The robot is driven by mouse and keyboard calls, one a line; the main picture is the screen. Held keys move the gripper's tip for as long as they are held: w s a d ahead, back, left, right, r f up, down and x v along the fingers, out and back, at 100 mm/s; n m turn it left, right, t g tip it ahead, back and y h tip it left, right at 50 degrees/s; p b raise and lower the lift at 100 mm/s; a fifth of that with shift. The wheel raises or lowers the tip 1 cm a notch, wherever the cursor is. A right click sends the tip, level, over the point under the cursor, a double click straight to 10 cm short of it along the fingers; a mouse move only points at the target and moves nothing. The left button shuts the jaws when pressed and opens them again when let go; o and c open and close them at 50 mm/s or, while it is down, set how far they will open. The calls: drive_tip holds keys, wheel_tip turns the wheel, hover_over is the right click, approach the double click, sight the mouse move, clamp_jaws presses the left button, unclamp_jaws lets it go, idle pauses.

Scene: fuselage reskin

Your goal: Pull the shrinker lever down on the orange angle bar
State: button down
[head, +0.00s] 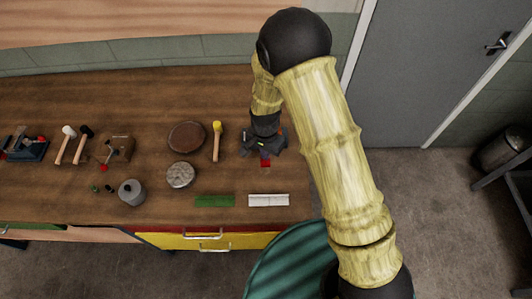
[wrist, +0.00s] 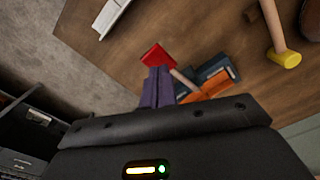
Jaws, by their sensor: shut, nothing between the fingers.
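My gripper (wrist: 157,76) is shut and empty, its two purple fingers together in the wrist view. The tips overlap the near edge of a red block-like grip (wrist: 157,54); I cannot tell whether they touch it. A pale rod (wrist: 184,80) runs beside the fingers toward the dark blue-grey shrinker (wrist: 217,73). An orange piece (wrist: 204,88), apparently the angle bar, shows at the shrinker, partly hidden by my gripper body. In the head view, my gripper (head: 264,136) is over the shrinker (head: 249,148) at the bench's right end, with red (head: 265,161) at its front.
A yellow-headed mallet (head: 217,140), a brown round pad (head: 187,137) and a grey disc (head: 180,175) lie to the left on the wooden bench (head: 90,190). Green (head: 214,201) and white (head: 268,200) bars lie near the front edge. Drawers (head: 200,241) are below.

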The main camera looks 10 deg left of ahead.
sight(265, 163)
drive_tip(key=shift+f+b, duration=2.45)
drive_tip(key=shift+f, duration=0.9)
drive_tip(key=shift+r+p, duration=4.1)
drive_tip(key=shift+r, duration=1.5)
